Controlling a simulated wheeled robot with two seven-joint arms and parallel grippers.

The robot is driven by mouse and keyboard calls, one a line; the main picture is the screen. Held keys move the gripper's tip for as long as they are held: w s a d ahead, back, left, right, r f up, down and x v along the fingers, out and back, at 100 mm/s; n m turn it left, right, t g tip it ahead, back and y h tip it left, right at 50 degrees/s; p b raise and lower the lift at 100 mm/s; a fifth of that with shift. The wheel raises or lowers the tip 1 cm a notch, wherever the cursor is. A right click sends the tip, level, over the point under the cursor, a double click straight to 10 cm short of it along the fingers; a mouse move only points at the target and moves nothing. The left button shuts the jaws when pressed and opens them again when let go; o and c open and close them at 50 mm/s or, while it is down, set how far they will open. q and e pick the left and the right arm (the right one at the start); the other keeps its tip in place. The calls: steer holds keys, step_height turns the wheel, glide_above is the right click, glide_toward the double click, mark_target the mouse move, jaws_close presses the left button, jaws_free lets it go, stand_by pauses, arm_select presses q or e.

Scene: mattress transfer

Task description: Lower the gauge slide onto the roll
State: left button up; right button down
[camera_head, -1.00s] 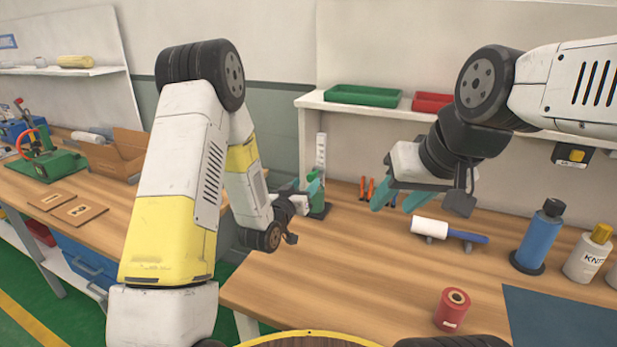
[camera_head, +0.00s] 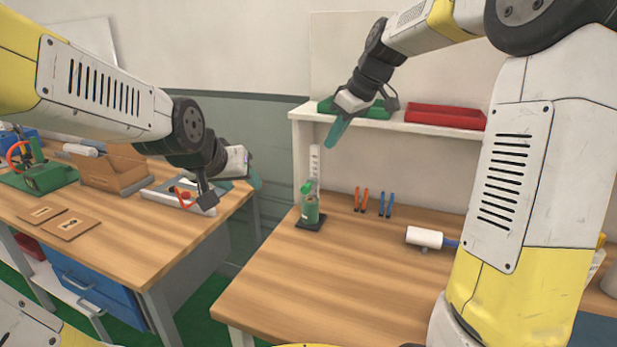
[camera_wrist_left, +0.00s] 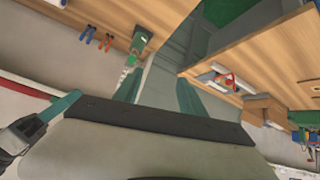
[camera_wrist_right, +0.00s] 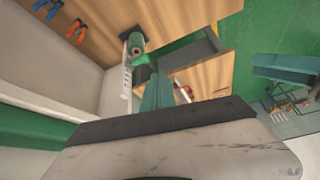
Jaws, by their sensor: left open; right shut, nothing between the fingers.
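The gauge stands at the back left of the near bench: a white upright scale (camera_head: 315,163), a bright green slide (camera_head: 307,187) and a dark base (camera_head: 311,223). A green roll (camera_head: 310,209) stands on the base below the slide; I cannot tell whether they touch. The roll also shows in the right wrist view (camera_wrist_right: 136,42), as does the slide in the left wrist view (camera_wrist_left: 131,60). My right gripper (camera_head: 336,132) is shut and empty, above and right of the gauge. My left gripper (camera_head: 254,174) is open and empty, left of the gauge; its far finger is hidden.
Orange pliers (camera_head: 361,200), blue pliers (camera_head: 386,204) and a white roller (camera_head: 425,237) are right of the gauge. A shelf with a red tray (camera_head: 446,116) overhangs the bench back. A gap separates the left bench (camera_head: 190,240). My right arm covers the bench's right side.

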steer(key=w+a+f+n+y, duration=0.1)
steer(key=w+f+n+y, duration=0.15)
steer(key=w, duration=0.55)
glide_above(309, 188)
steer(key=shift+n+g+h, duration=0.25)
steer(key=shift+g+h, duration=0.05)
steer(key=shift+h, duration=0.05)
steer(key=f, duration=0.6)
steer(key=a+f, duration=0.1)
steer(key=f, duration=0.2)
steer(key=shift+w+f, duration=0.25)
steer(key=shift+w, duration=0.05)
steer(key=shift+s+d+f, duration=0.1)
steer(key=shift+d+f, duration=0.1)
steer(key=shift+f, duration=0.4)
steer(key=shift+s+d+f, duration=0.1)
steer(key=shift+d+f, duration=0.1)
steer(key=shift+f, duration=0.35)
arm_select(q)
steer(key=s+a+r+g, duration=0.1)
steer(key=s+g, duration=0.1)
steer(key=s, duration=1.2)
steer(key=shift+g, duration=0.4)
arm_select(e)
steer(key=shift+f, duration=0.55)
steer(key=shift+d, duration=0.1)
step_height(309, 188, down, 4)
steer(key=shift+f, duration=0.1)
